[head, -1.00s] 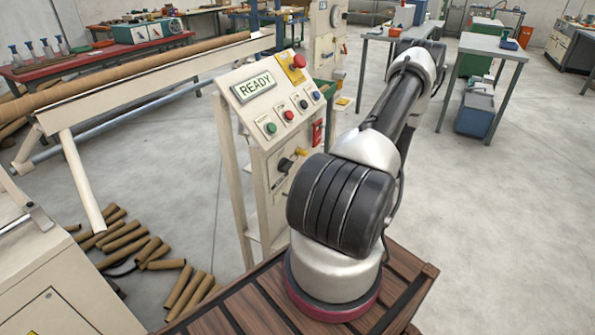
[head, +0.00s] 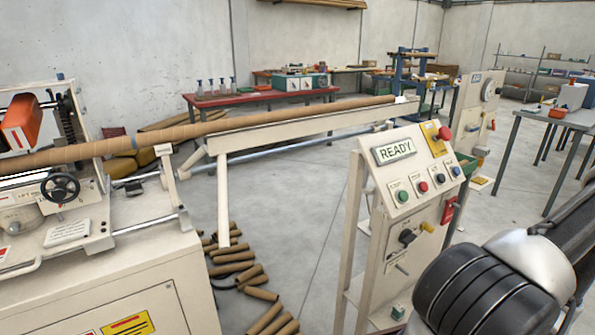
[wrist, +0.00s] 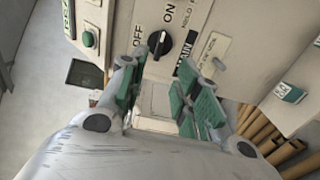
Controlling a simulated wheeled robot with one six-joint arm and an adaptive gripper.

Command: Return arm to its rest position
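My arm (head: 500,285) shows at the lower right of the head view, with its outer part cut off by the frame edge. My gripper (wrist: 160,95) shows in the wrist view, its two green-padded fingers spread apart with nothing between them. It is in front of the control panel's lower face, which also shows in the head view (head: 375,255). A black rotary switch (wrist: 158,43), marked OFF and ON, lies just beyond the fingertips and points between the marks. Whether any finger touches the panel cannot be told. The gripper is out of the head view.
The panel's display (head: 395,151) reads READY. The winder (head: 110,270) stands at left, with a long brown tube (head: 250,117) reaching out along a cream rail (head: 290,130). Several loose tubes (head: 235,265) lie on the floor. A grey table (head: 560,118) stands at right.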

